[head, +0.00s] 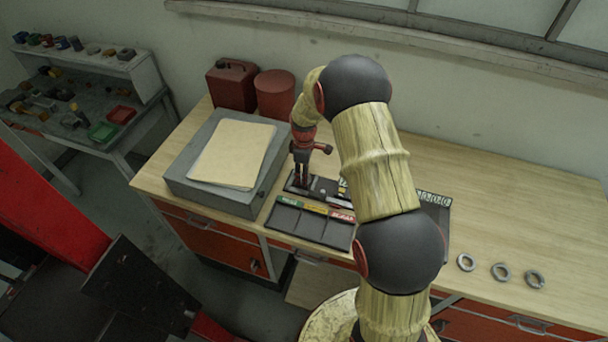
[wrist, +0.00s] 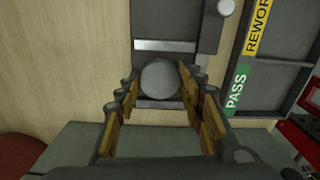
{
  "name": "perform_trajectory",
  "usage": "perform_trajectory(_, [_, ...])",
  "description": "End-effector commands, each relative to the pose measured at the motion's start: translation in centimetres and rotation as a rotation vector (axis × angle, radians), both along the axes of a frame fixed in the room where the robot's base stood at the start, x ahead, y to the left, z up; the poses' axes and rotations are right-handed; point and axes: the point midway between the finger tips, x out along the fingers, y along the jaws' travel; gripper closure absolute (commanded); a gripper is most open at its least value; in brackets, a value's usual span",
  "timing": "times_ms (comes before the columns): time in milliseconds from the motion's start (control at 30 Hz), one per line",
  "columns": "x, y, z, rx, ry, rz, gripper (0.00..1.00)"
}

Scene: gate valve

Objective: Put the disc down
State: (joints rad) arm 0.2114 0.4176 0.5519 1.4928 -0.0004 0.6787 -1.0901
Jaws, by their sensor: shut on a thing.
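My gripper (head: 303,172) points down over a dark fixture (head: 325,188) at the back of the sorting tray. In the wrist view its two fingers (wrist: 160,92) are shut on a round grey disc (wrist: 160,79), which sits between the fingertips. The dark fixture with a light metal bar (wrist: 166,45) lies beneath and beyond the disc; I cannot tell whether they touch. The black sorting tray (head: 305,228) has green, yellow and red labels. The wrist view shows its green PASS label (wrist: 238,88) and yellow REWORK label (wrist: 258,27). The disc is not clear in the head view.
A grey box (head: 190,190) with a tan folder (head: 233,153) stands left of the tray. A red can (head: 232,85) and red canister (head: 275,95) stand behind. Three metal rings (head: 500,272) lie at the right. The bench's right part (head: 530,210) is largely clear.

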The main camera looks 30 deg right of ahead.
Motion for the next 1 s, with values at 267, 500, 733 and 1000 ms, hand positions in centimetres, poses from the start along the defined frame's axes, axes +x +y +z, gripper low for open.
perform_trajectory(267, [-0.04,0.0,-0.38,0.001,0.001,0.0,0.61])
perform_trajectory(500, [-0.04,0.0,-0.29,0.001,0.001,0.0,0.47])
perform_trajectory(733, [-0.09,0.02,-0.33,0.001,0.002,0.0,0.43])
perform_trajectory(1000, [-0.01,-0.01,0.5,0.0,0.0,0.0,0.43])
